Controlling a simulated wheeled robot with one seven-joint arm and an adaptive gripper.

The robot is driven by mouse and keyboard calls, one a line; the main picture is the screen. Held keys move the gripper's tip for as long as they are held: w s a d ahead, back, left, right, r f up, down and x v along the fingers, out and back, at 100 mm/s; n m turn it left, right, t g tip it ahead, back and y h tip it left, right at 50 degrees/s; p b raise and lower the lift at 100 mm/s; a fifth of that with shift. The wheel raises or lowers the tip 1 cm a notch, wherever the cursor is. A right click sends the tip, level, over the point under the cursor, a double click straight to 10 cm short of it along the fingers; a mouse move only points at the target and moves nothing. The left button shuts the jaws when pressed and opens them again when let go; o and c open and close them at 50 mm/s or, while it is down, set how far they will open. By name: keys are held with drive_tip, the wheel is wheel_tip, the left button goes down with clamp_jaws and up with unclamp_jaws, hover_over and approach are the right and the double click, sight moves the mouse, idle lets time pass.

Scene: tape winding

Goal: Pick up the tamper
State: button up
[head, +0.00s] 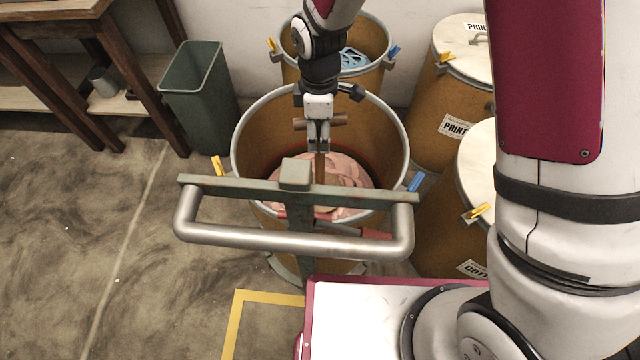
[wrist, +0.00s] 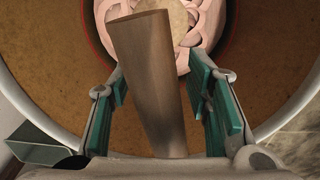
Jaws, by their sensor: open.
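The tamper, a brown wooden tool, stands in the open drum (head: 250,150); its crossbar (head: 335,121) and part of its shaft (head: 320,168) show in the head view. My gripper (head: 318,148) reaches down over the drum at the tamper. In the wrist view, a wooden part of the tamper (wrist: 148,75) lies between the green finger pads of my gripper (wrist: 165,92). The fingers are open, with a clear gap on the right side of the wood. The tamper's lower end is hidden. Pale pink coiled tape (head: 345,180) lies in the drum and also shows in the wrist view (wrist: 205,30).
A metal handlebar (head: 300,244) crosses in front of the drum. Another open drum (head: 375,75) stands behind, and lidded drums (head: 440,95) stand to the right. A green bin (head: 200,90) and a wooden table (head: 50,20) are at left. The left floor is clear.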

drive_tip(key=shift+f, duration=0.1)
clamp_jaws()
idle(0.3)
